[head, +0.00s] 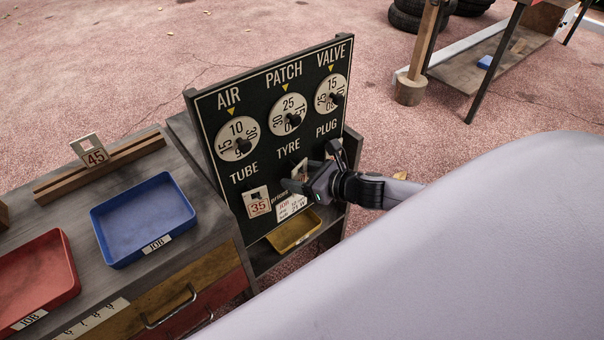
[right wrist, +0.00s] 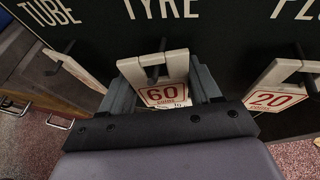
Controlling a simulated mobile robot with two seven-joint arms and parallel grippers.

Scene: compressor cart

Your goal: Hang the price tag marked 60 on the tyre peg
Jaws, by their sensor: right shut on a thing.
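The price tag marked 60 (right wrist: 165,92) is a white tag with red print, held upright between the two fingers of my right gripper (right wrist: 165,95). Its cut-out top is at the dark tyre peg (right wrist: 154,72), under the word TYRE; the peg shows in the opening. I cannot tell whether the tag rests on the peg. In the head view my right gripper (head: 300,183) is at the board below TYRE and hides most of the tag. My left gripper is not in view.
The black price board (head: 262,150) has three dials. A tag marked 35 (head: 257,203) hangs under TUBE, and a tag marked 20 (right wrist: 275,97) hangs under PLUG. A tag marked 45 (head: 93,154) stands in a wooden rack. Blue (head: 143,253) and red (head: 62,292) trays are left; a yellow tray (head: 292,243) is below.

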